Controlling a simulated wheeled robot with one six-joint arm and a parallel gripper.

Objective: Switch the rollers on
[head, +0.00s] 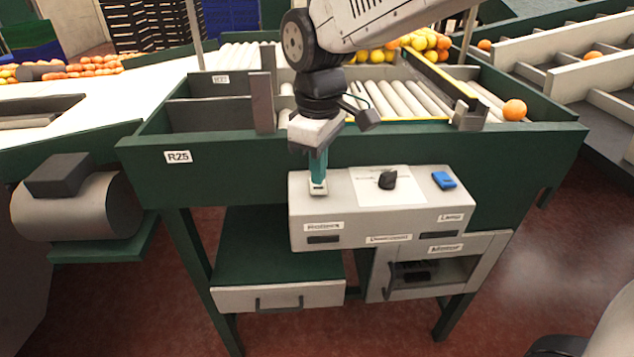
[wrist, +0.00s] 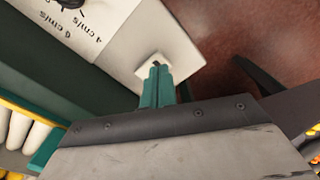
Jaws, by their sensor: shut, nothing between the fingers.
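The grey control box (head: 360,222) is on the front of the green roller table. My gripper (head: 318,190) points down at the left end of its top, over the "Rollers" label (head: 323,226). Its teal fingers are shut and empty. In the wrist view the fingertips (wrist: 156,68) are at a small pale square switch plate (wrist: 150,70) and hide most of it. I cannot tell whether they touch it or how the switch is set. The rollers (head: 400,98) lie in the table behind.
A black knob (head: 388,179) on a white dial and a blue lamp switch (head: 444,180) are on the box to the right. An orange (head: 514,110) rests at the table's right end. A drawer (head: 278,297) and an open motor compartment (head: 435,272) are below.

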